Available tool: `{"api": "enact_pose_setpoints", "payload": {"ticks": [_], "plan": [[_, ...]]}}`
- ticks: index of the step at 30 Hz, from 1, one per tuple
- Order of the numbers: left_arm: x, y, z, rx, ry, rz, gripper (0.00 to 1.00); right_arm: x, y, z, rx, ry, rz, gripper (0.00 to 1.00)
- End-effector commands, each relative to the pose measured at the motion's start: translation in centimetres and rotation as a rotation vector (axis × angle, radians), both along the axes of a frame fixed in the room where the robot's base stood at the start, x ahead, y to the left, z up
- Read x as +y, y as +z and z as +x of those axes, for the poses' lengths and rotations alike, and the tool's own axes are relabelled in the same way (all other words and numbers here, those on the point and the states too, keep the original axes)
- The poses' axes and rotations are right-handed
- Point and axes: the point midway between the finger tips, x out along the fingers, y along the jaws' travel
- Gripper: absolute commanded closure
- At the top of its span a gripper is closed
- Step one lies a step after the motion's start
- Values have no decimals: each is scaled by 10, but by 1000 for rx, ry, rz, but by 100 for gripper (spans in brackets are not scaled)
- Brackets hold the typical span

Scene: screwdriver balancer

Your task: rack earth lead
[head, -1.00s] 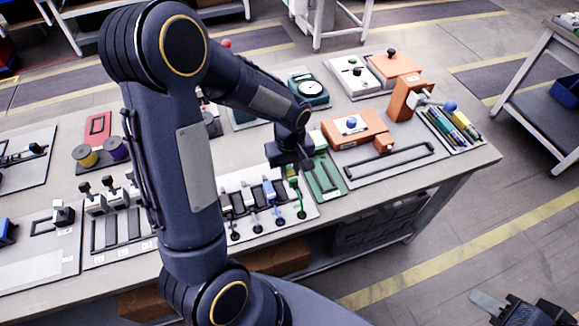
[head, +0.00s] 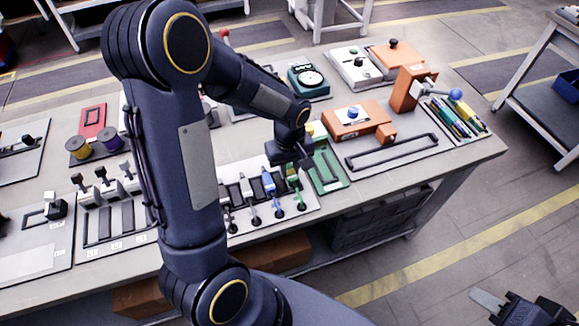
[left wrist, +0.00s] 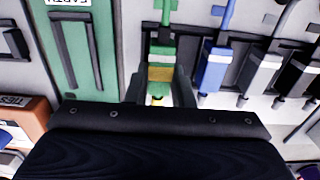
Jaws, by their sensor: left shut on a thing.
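The green earth lead (left wrist: 160,53) has a yellow band. In the left wrist view it stands at the end of a row of leads, beside the blue one. My left gripper (left wrist: 160,88) is shut on it, one finger on each side. In the head view the same gripper (head: 291,160) is over the right end of the lead rack (head: 308,205), and it partly hides the lead. A green plate labelled EARTH, with a dark slot, (left wrist: 73,50) lies beside the lead; it also shows in the head view (head: 327,183). My right gripper (head: 497,303) is at the bottom right, away from the table; its jaw state is unclear.
An orange fixture (head: 360,118) and a tray of coloured tools (head: 462,118) are to the right. My left arm hides part of the table.

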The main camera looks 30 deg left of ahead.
Motion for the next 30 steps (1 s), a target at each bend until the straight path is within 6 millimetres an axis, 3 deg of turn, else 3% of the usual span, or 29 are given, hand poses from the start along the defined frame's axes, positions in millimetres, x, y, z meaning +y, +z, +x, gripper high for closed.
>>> {"api": "enact_pose_setpoints", "payload": {"ticks": [27,28,30], "plan": [[0,-11,0,0,0,0,99,0,-10,0,0,0,0,64],[0,-11,0,0,0,0,78,0,-10,0,0,0,0,64],[0,-11,0,0,0,0,68,0,-10,0,0,0,0,64]]}}
